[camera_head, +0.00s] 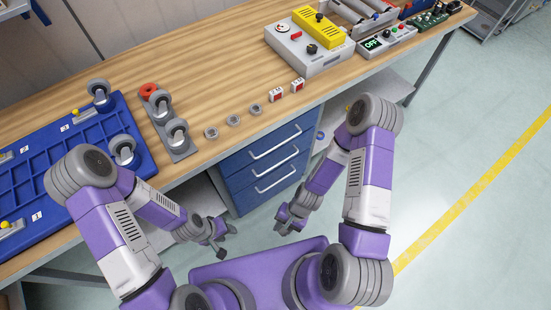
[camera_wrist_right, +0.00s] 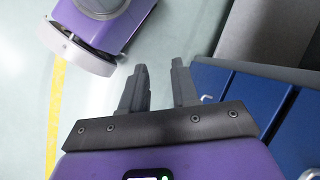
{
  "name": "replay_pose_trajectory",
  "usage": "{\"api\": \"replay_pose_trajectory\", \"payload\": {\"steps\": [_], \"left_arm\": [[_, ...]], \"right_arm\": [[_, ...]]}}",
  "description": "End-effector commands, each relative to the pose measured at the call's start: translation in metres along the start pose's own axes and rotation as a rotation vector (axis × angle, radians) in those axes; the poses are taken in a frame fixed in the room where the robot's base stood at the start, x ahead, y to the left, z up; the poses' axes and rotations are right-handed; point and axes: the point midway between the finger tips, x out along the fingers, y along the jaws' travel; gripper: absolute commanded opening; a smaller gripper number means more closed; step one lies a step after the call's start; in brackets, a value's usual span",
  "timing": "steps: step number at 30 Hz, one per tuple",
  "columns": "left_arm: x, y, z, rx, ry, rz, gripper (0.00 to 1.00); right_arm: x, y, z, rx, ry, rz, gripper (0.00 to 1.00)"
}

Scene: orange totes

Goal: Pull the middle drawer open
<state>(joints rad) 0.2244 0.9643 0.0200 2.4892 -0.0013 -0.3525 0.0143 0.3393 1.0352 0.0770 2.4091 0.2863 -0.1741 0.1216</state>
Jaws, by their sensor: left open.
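A blue drawer unit with three stacked drawers stands under the workbench in the head view. The middle drawer (camera_head: 242,180) looks shut, flush with the others, and has a pale bar handle (camera_head: 276,164). My left gripper (camera_head: 225,240) is open and empty, in front of the unit and to its lower left, apart from the handles. My right gripper (camera_head: 288,222) is in front of the unit's lower right, apart from it. In the right wrist view its two fingers (camera_wrist_right: 160,82) stand apart with nothing between them. Blue drawer fronts (camera_wrist_right: 245,82) show there at the right edge.
The wooden workbench (camera_head: 205,60) overhangs the drawers. On it are a blue tray (camera_head: 85,160), a grey plate with casters (camera_head: 170,130), small rings, and a control box (camera_head: 305,48) with a yellow top. Pale floor (camera_head: 450,150) lies open at the right.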

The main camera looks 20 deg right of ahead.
Motion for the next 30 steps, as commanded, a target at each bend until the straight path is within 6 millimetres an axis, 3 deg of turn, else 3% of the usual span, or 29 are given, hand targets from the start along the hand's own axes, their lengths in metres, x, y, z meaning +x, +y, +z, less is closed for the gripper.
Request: {"api": "replay_pose_trajectory", "payload": {"steps": [1, 5, 8, 11, 14, 16, 21, 23, 24, 30], "left_arm": [[0.013, -0.005, 0.000, -0.001, -0.002, 0.000, 0.43], [0.032, -0.012, 0.000, -0.001, -0.003, 0.000, 0.43], [0.045, -0.017, -0.001, -0.001, -0.003, 0.000, 0.43], [0.059, -0.022, -0.002, -0.001, -0.002, 0.000, 0.43], [0.072, -0.027, -0.002, -0.001, -0.002, 0.000, 0.43], [0.081, -0.031, -0.003, -0.001, -0.002, 0.000, 0.43], [0.096, -0.036, -0.003, -0.001, -0.002, 0.000, 0.43], [0.099, -0.037, -0.003, 0.000, -0.002, 0.000, 0.43], [0.101, -0.038, -0.003, 0.000, -0.002, 0.000, 0.43], [0.105, -0.040, -0.004, 0.000, -0.002, 0.000, 0.43]], "right_arm": [[0.021, 0.005, 0.002, 0.184, -0.074, -0.004, 0.29], [0.051, -0.010, 0.012, 0.704, -0.303, -0.044, 0.29], [0.064, -0.038, 0.006, 1.098, -0.503, -0.113, 0.29], [0.068, -0.072, -0.019, 1.477, -0.728, -0.219, 0.29], [0.066, -0.100, -0.067, 1.828, -0.977, -0.365, 0.29], [0.061, -0.110, -0.109, 2.042, -1.156, -0.489, 0.29], [0.048, -0.097, -0.207, 2.391, -1.537, -0.802, 0.29], [0.045, -0.086, -0.231, 2.458, -1.637, -0.896, 0.29], [0.043, -0.080, -0.244, -2.469, 1.674, 0.940, 0.29], [0.041, -0.068, -0.274, -2.302, 1.630, 0.966, 0.29]]}}
